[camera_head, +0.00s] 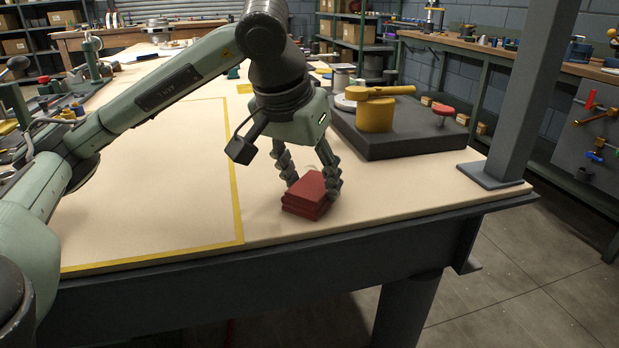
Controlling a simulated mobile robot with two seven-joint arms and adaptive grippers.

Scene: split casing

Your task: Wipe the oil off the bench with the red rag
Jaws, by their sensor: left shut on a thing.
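The red rag (308,196) is a folded, flat stack on the pale bench top (375,200), close to the bench's front edge. My left gripper (309,186) points down over the rag, with one finger on each side of it, and is shut on it. The rag appears to be at or just above the bench surface; I cannot tell which. I cannot make out a clear oil patch; any oil beneath the rag or gripper is hidden. My right gripper is not in view.
A dark block (400,135) carrying a yellow part (375,114) and a red knob (444,112) stands behind and right of the rag. A grey post (520,90) rises at the bench's right end. A yellow-outlined area (150,190) lies clear to the left.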

